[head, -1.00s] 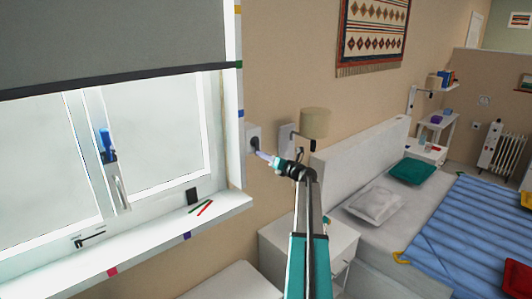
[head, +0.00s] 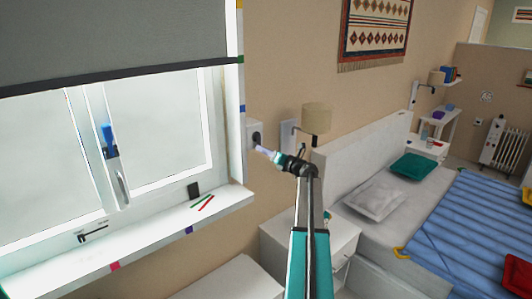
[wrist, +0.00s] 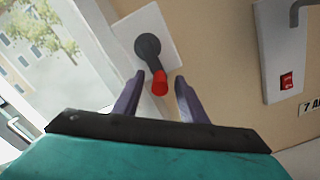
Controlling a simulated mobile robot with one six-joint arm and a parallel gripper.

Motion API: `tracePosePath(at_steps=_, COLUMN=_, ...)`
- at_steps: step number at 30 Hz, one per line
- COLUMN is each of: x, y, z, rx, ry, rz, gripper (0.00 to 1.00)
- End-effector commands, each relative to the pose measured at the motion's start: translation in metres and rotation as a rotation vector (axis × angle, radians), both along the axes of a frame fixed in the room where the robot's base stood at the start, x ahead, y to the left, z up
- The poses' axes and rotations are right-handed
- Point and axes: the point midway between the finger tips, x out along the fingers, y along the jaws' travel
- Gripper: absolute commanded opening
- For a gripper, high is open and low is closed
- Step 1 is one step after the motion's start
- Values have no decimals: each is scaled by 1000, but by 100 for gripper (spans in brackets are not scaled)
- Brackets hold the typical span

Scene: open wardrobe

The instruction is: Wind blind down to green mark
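The grey blind (head: 115,38) hangs over the upper window. Its dark bottom bar (head: 120,76) lies about level at its right end with the green mark (head: 240,59) on the window frame. The crank (wrist: 148,47) sits on a white wall plate right of the window, with a dark hub and arm and a red knob (wrist: 159,83). It also shows in the head view as a dark spot on the plate (head: 256,137). My gripper (wrist: 160,78) is open, with one purple finger on each side of the red knob and small gaps visible. In the head view my gripper (head: 263,151) is just below the crank.
A switch plate with a red rocker (wrist: 286,80) and a wall lamp (head: 316,118) are right of the crank. A blue mark (head: 242,108) is lower on the frame. Red and green pencils (head: 205,202) lie on the sill (head: 140,238). A nightstand (head: 310,240) stands below.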

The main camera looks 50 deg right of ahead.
Motion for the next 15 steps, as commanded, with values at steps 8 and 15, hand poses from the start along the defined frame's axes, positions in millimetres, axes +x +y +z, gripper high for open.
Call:
tracePosePath(at_steps=8, x=-16, y=2, z=-2, rx=0, ry=0, rz=0, gripper=39)
tracePosePath(at_steps=15, x=-46, y=4, z=-3, rx=-1, ry=0, rz=-1, gripper=39)
